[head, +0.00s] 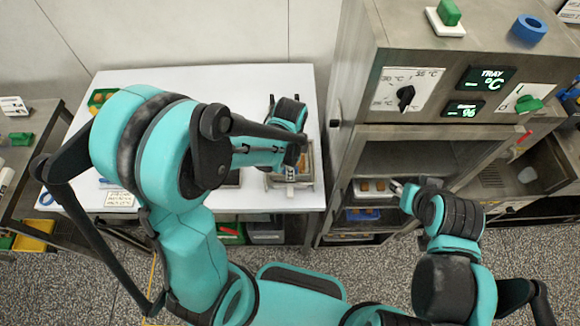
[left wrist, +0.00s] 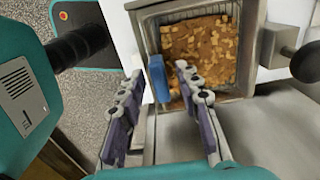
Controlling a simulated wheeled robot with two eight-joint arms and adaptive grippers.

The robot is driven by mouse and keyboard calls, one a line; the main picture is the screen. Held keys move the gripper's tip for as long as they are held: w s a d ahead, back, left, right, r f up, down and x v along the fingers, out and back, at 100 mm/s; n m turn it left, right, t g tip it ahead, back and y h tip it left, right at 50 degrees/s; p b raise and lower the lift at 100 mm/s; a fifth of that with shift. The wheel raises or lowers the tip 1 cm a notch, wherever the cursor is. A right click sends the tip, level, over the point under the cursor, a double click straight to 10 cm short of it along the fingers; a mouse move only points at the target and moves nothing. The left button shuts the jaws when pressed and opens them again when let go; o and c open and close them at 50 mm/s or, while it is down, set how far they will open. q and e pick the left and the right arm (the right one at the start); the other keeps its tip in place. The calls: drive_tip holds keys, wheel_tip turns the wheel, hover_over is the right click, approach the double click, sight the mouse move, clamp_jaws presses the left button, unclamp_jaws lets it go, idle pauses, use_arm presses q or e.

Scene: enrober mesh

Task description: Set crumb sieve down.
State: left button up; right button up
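The crumb sieve (left wrist: 200,50), a mesh basket holding brown and yellow crumbs, sits within a square steel frame (left wrist: 146,25) in the left wrist view. Its blue handle (left wrist: 158,78) stands between the fingertips of my left gripper (left wrist: 158,72), with a visible gap to the left finger; the gap on the right looks small. The gripper looks open. In the head view my left gripper (head: 291,174) is over the steel frame on the white table, and my arm hides much of it. My right gripper (head: 397,187) is at the cabinet opening; its fingers are too small to judge.
The white table (head: 270,200) stands left of a steel cabinet (head: 350,140). A tray of brown pieces (head: 366,190) is inside the cabinet. A green-and-yellow bin (head: 101,98) is at the table's back left. A dark knob (left wrist: 306,62) juts out right of the frame.

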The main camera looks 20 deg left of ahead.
use_arm(q)
wheel_tip(320, 180, up, 11)
drive_tip(key=p, duration=0.3)
drive_tip(key=s+a+r+n+t, duration=0.5)
drive_tip(key=s+r+n+t, duration=0.1)
drive_tip(key=n, duration=0.8)
drive_tip(key=shift+s+a+r+n+t, duration=0.35)
drive_tip(key=shift+s+r+n+t, duration=0.05)
drive_tip(key=shift+r+t, duration=0.2)
drive_tip(key=shift+f, duration=0.1)
wheel_tip(320, 180, down, 14)
drive_tip(key=b, duration=1.5)
drive_tip(key=shift+f, duration=0.2)
